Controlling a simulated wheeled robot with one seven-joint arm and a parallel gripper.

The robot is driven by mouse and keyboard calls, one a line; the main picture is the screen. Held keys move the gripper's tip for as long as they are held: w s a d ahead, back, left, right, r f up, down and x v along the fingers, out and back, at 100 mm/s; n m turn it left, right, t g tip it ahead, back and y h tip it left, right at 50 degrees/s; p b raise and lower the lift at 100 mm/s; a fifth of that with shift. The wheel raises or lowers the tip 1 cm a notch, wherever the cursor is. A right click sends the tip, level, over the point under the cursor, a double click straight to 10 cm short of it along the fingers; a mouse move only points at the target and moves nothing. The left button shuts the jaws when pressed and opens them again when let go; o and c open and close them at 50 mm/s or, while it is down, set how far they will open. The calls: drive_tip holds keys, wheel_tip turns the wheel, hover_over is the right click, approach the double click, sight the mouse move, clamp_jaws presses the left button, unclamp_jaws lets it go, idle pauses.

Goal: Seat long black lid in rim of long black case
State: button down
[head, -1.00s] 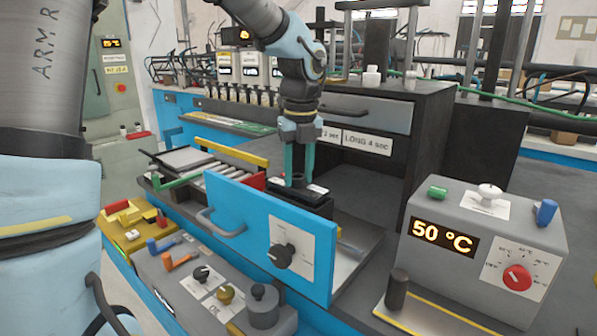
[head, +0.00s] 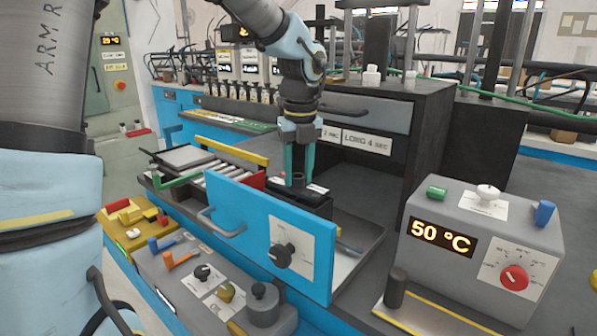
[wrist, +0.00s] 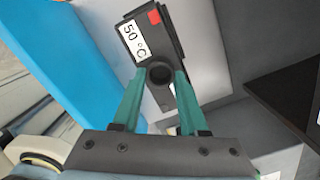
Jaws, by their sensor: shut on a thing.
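The long black lid (wrist: 178,47) shows in the wrist view, with a round knob, a white "50 °C" label and a red square. My gripper (wrist: 160,74) is shut on that knob, its teal fingers on either side. In the head view my gripper (head: 299,178) points down behind the blue front panel. The long black case (head: 316,205) is below it, partly hidden by the panel. Lid and case look stacked or very close; I cannot tell whether the lid sits inside the rim.
The blue panel (head: 240,222) with its handle and dial stands close in front of the gripper. A dark cabinet (head: 432,130) stands behind to the right. A grey "50 °C" control box (head: 470,270) is at the right. A roller rack (head: 225,178) lies to the left.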

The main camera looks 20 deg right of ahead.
drive_tip(key=shift+f+b, duration=0.45)
drive_tip(key=shift+f, duration=0.7)
drive_tip(key=shift+c, duration=1.8)
unclamp_jaws()
drive_tip(key=shift+r, duration=0.1)
drive_tip(key=r, duration=0.7)
drive_tip(key=s+r, duration=0.1)
drive_tip(key=r, duration=0.2)
drive_tip(key=shift+r, duration=0.3)
